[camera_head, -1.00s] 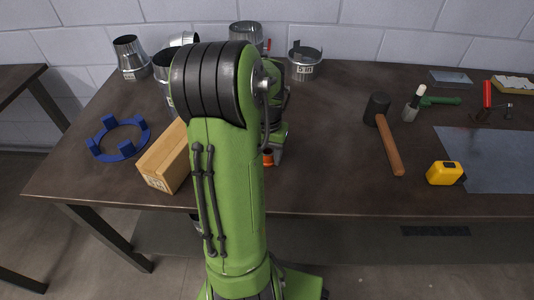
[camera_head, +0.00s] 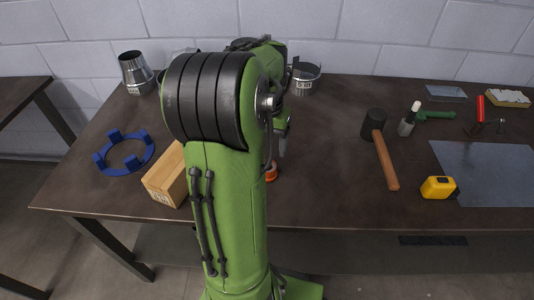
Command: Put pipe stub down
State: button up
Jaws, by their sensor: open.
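Short metal duct pieces stand at the back of the table; I cannot tell which one is the pipe stub. A tapered piece (camera_head: 135,72) is at the back left, and a short round piece with a label (camera_head: 304,78) is right of my arm. Others between them are mostly hidden behind my arm. My gripper (camera_head: 283,142) shows only as a grey part at the right edge of my arm, above the table. It is open, and no pipe piece shows in it. Its fingertips are largely hidden.
A blue ring with raised blocks (camera_head: 124,153) and a wooden block (camera_head: 166,181) lie on the left. A small orange ring (camera_head: 271,171) is beside my arm. A mallet (camera_head: 380,145), yellow tape measure (camera_head: 438,187) and metal sheet (camera_head: 490,170) lie right.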

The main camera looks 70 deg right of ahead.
jog(key=shift+r, duration=0.95)
jog(key=w+a+r+n+t, duration=0.2)
jog(key=w+a+r+n, duration=0.25)
jog(key=w+a, duration=0.5)
jog(key=w+a+r+n+t, duration=0.1)
jog(key=w+a+n, duration=0.2)
jog(key=a, duration=0.4)
jog(key=w+a+n+t, duration=0.1)
jog(key=w+a+n, duration=0.1)
jog(key=a+n, duration=0.35)
jog(key=s+a+n+t, duration=0.1)
jog(key=s+a+n, duration=0.3)
jog(key=a, duration=0.8)
jog(key=shift+a+f+n+t, duration=0.2)
jog(key=shift+f+n+t, duration=0.1)
jog(key=shift+n, duration=0.4)
jog(key=shift+r, duration=0.15)
